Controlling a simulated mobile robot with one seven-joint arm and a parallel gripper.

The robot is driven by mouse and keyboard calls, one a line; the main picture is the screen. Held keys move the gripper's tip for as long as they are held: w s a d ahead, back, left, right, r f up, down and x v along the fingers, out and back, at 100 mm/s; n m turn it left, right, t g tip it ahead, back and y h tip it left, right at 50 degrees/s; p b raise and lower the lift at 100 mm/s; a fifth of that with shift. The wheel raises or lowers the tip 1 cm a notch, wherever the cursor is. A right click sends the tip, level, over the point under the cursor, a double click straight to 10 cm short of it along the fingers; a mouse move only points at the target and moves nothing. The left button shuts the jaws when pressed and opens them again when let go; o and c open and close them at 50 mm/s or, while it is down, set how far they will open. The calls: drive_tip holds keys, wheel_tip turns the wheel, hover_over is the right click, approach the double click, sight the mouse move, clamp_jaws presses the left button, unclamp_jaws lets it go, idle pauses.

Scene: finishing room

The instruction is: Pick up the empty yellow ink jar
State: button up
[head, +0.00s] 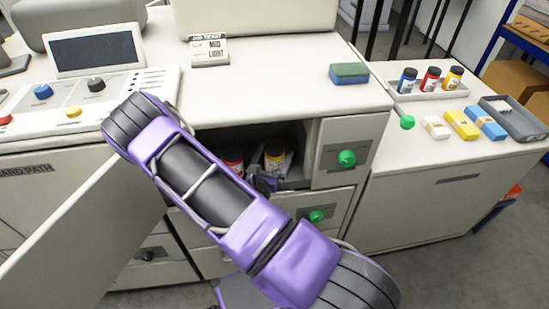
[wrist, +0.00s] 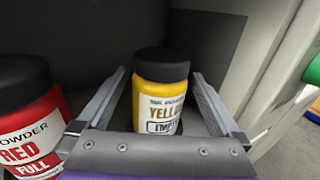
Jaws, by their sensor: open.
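The yellow ink jar (wrist: 162,90) has a black lid and a label that reads YELLOW, with a partly hidden lower line that seems to start "EM". It stands upright inside the open cabinet compartment and also shows in the head view (head: 274,161). My gripper (wrist: 160,95) is open, with one finger on each side of the jar. The gripper's front bar hides the jar's base. I cannot tell whether either finger touches it. In the head view my gripper (head: 264,181) is at the compartment opening, mostly behind my arm.
A red powder jar (wrist: 30,118) marked FULL stands just left of my gripper. The compartment's dark walls are close behind and to the right. A drawer front with a green knob (head: 347,158) borders the opening. Another yellow jar (head: 453,78) stands in a tray on the right counter.

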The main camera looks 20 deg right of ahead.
drive_tip(key=x, duration=0.3)
drive_tip(key=shift+w+d, duration=0.1)
drive_tip(key=shift+w, duration=0.05)
drive_tip(key=shift+f, duration=0.1)
drive_tip(key=shift+c, duration=0.2)
drive_tip(key=c, duration=1.3)
drive_tip(key=shift+c, duration=0.2)
drive_tip(key=shift+r+p, duration=0.3)
drive_tip(key=shift+r, duration=0.05)
